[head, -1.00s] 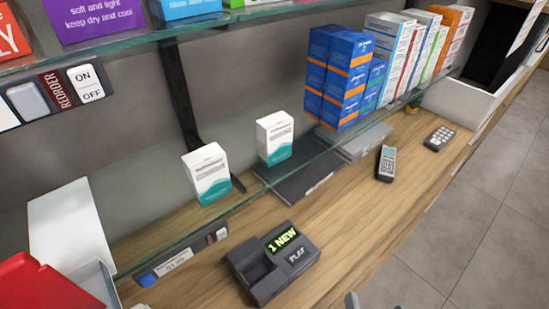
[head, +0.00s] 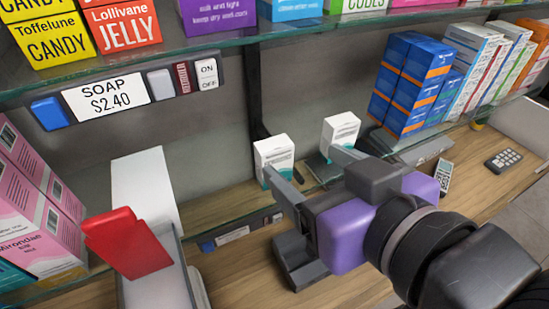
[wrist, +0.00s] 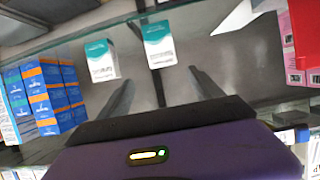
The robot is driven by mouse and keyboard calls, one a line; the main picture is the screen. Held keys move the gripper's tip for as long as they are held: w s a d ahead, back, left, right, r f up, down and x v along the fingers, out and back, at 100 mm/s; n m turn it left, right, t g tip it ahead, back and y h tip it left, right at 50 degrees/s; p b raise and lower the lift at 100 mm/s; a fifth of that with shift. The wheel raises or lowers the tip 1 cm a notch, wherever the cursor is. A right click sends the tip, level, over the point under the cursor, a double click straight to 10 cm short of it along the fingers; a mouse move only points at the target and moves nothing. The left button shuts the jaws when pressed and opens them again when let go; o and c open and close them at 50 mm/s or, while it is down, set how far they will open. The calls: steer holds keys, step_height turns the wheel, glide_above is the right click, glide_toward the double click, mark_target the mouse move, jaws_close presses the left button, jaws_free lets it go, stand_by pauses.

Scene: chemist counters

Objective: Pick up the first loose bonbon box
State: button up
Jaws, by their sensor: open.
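Two small white boxes with teal lower parts stand apart on the glass shelf; their print is too small to read, so I cannot confirm they are bonbon boxes. In the head view the left box (head: 274,155) is nearer my gripper and the right box (head: 341,131) stands beyond. My gripper (head: 302,163) is open and empty, its fingers pointing toward the boxes. In the wrist view the left box (wrist: 159,44) is just beyond the gap between the fingertips (wrist: 160,76). The right box (wrist: 101,60) lies outside that gap, past one finger.
Blue and orange boxes (head: 410,85) stand stacked to the right on the shelf. A glass shelf with candy boxes (head: 122,22) runs above. A red object (head: 128,243) and pink boxes (head: 35,190) are at left. A dark device (head: 298,262) sits below on the wooden counter.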

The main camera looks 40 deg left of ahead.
mark_target(276, 147)
steer(key=shift+s+p+x, duration=0.2)
steer(key=shift+p+x, duration=0.1)
steer(key=shift+x, duration=1.6)
steer(key=shift+s+p+x, duration=0.15)
steer(key=shift+p+x, duration=0.15)
steer(key=shift+x, duration=1.65)
steer(key=shift+a, duration=0.15)
steer(key=c, duration=1.4)
steer(key=shift+r, duration=0.1)
